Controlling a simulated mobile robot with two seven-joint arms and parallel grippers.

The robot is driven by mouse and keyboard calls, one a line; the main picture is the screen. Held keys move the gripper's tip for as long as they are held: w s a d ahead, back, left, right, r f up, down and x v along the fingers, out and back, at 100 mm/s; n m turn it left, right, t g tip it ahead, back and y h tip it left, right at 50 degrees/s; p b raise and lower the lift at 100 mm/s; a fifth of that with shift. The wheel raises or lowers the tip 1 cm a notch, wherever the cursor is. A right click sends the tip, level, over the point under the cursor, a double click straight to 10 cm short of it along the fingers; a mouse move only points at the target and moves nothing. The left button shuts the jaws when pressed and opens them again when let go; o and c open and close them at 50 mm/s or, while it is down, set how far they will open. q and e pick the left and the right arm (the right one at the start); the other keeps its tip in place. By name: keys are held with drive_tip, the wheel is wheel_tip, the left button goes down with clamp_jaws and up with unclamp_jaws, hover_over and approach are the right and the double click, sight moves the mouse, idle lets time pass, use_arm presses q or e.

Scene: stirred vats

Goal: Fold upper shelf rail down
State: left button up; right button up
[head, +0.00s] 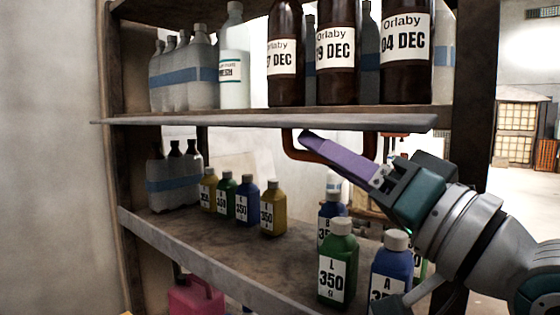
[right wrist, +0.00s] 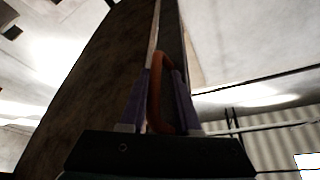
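The upper shelf rail (head: 250,122) is a long pale flat board along the front of the upper shelf, lying roughly level and jutting outward. A brown-orange looped handle (head: 287,146) hangs below it. My right gripper (head: 308,137) reaches in from the right, its purple fingers at the handle. In the right wrist view the handle (right wrist: 156,85) runs between the two purple fingers (right wrist: 160,100), which appear closed against both its sides. The fingers hide part of the handle in the head view. My left gripper is not in view.
Brown Orlaby bottles (head: 335,50) and pale bottles (head: 200,65) stand on the upper shelf behind the rail. The lower shelf (head: 225,245) holds small coloured bottles, including a green one (head: 338,262) below my right gripper. A dark post (head: 475,80) stands at right.

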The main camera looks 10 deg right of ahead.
drive_tip(key=b+v, duration=0.3)
drive_tip(key=v, duration=0.7)
drive_tip(key=shift+w, duration=0.1)
